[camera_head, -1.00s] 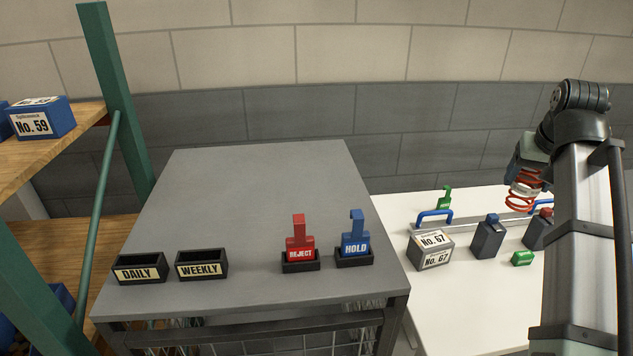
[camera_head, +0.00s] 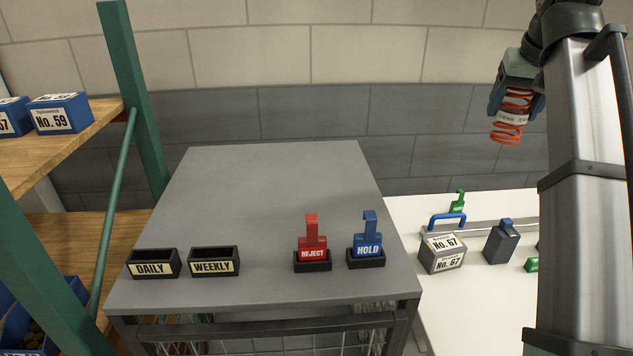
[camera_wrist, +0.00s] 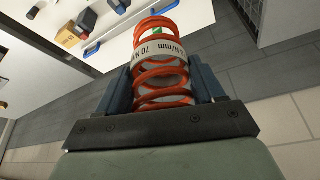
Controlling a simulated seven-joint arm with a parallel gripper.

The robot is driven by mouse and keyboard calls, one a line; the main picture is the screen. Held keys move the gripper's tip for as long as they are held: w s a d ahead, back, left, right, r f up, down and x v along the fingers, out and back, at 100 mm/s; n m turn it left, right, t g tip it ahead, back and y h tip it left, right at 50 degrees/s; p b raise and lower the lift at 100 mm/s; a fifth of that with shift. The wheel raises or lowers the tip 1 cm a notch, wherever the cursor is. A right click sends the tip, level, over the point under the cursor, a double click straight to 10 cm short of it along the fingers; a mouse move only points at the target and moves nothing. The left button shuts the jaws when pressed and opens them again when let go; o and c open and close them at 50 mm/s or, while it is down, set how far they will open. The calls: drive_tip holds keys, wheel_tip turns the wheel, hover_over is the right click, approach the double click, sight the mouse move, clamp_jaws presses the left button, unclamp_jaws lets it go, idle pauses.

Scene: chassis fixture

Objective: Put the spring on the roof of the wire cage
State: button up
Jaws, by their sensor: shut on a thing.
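The spring (camera_head: 511,120) is an orange-red coil with a pale printed band. My gripper (camera_head: 515,97) is shut on it and holds it raised in the air at the upper right, above the white table. In the wrist view the spring (camera_wrist: 160,62) sits between the two blue-grey fingers of my gripper (camera_wrist: 163,88), its free end pointing away from the palm. The wire cage has a flat grey roof (camera_head: 270,200) in the middle of the head view. Some of its wire mesh shows below the front edge. The spring is apart from the roof, to its right and higher.
Along the roof's front stand black DAILY (camera_head: 153,263) and WEEKLY (camera_head: 214,261) trays, a red REJECT tag (camera_head: 312,240) and a blue HOLD tag (camera_head: 367,238) in holders. The roof's back is clear. A white table (camera_head: 480,305) with small blocks is right; shelving (camera_head: 135,100) stands left.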

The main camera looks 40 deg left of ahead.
drive_tip(key=s+a+n+y, duration=0.1)
drive_tip(key=s+a+n, duration=0.1)
drive_tip(key=s+a, duration=0.45)
drive_tip(key=s+a+n+g, duration=0.1)
drive_tip(key=s+a, duration=0.3)
drive_tip(key=a, duration=0.6)
drive_tip(key=s+a+n+y, duration=0.1)
drive_tip(key=s+a+n, duration=0.1)
drive_tip(key=s+a, duration=0.55)
drive_tip(key=s+a+n+g, duration=0.1)
drive_tip(key=s+a+n, duration=0.2)
drive_tip(key=s+a, duration=1)
drive_tip(key=shift+s+a+f, duration=0.1)
drive_tip(key=shift+s+f, duration=0.05)
drive_tip(key=shift+f, duration=2.35)
drive_tip(key=shift+s+a+f, duration=0.1)
drive_tip(key=shift+f, duration=2.45)
drive_tip(key=shift+s+f, duration=0.15)
drive_tip(key=shift+f, duration=2.35)
drive_tip(key=shift+f, duration=0.15)
drive_tip(key=o, duration=1.4)
